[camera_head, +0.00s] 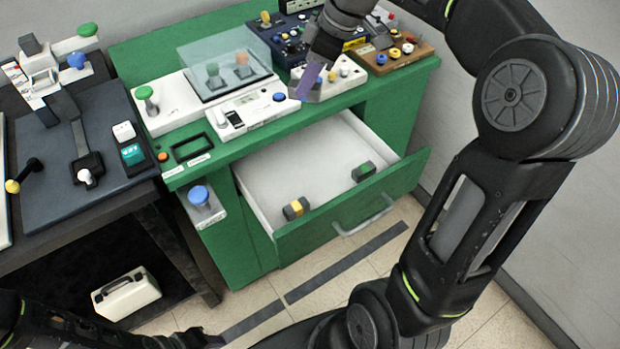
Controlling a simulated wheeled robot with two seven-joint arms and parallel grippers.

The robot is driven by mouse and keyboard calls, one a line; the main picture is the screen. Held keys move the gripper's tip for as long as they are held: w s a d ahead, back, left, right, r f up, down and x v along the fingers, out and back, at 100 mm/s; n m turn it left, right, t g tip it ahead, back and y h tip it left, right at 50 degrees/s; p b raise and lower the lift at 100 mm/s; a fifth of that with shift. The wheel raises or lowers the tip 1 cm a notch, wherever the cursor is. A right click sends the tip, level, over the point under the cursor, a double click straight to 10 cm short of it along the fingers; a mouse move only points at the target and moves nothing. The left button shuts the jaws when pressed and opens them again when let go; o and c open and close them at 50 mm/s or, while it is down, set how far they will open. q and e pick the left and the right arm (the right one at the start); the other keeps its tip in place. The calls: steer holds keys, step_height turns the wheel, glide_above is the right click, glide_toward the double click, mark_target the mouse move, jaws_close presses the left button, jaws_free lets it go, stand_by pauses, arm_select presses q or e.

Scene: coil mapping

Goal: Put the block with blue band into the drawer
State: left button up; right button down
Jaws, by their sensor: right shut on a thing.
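The drawer (300,165) of the green cabinet is pulled open, showing its white inside. A dark block with a yellow band (296,208) and a dark block with a green band (364,171) lie in it, apart, near its front. My right gripper (312,84) is above the cabinet's front edge, behind the drawer opening. It is shut on a small block with a blue-violet face (308,82), which looks like the block with blue band; the jaws hide much of it. My left arm is low at the left, and its gripper, at the bottom edge, is too dark to read.
The cabinet top holds a white panel with a blue knob (260,105), a clear-covered box (225,62) and a wooden board with knobs (397,52). A dark workbench (90,140) stands at left. The drawer's middle is clear.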

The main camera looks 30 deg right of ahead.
steer(key=shift+s+r, duration=0.1)
steer(key=shift+r, duration=0.05)
steer(key=b, duration=0.2)
glide_above(302, 179)
steer(key=s+d, duration=0.1)
steer(key=f, duration=2.4)
steer(key=shift+s+d, duration=0.15)
steer(key=shift+s, duration=0.05)
steer(key=shift+f, duration=2.05)
steer(key=shift+f, duration=0.2)
steer(key=c, duration=1.1)
jaws_free()
steer(key=shift+r, duration=0.15)
